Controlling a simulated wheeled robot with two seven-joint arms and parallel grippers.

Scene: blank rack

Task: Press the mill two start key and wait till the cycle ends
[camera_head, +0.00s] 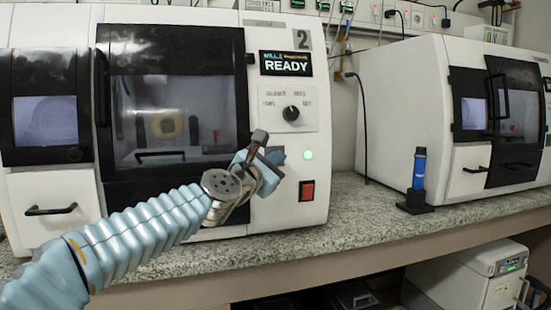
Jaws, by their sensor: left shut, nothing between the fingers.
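Mill two (228,22) is the white machine with a "2" on its front, at the left and centre. Its screen (285,64) reads "READY". A round green lit key (308,155) sits on its right front panel, above a red switch (307,191). The dark glazed door (180,70) looks closed, with a pale round part dimly visible inside. My left gripper (262,146) is shut and empty in front of the panel, a little left of the green key and apart from it in the picture. The gap in depth is hard to tell. My right gripper is out of view.
A selector knob (291,113) sits above the green key. A second white machine (410,85) stands at the right. A blue cylinder in a black stand (415,209) is on the speckled worktop (365,222) between them. Cables hang behind.

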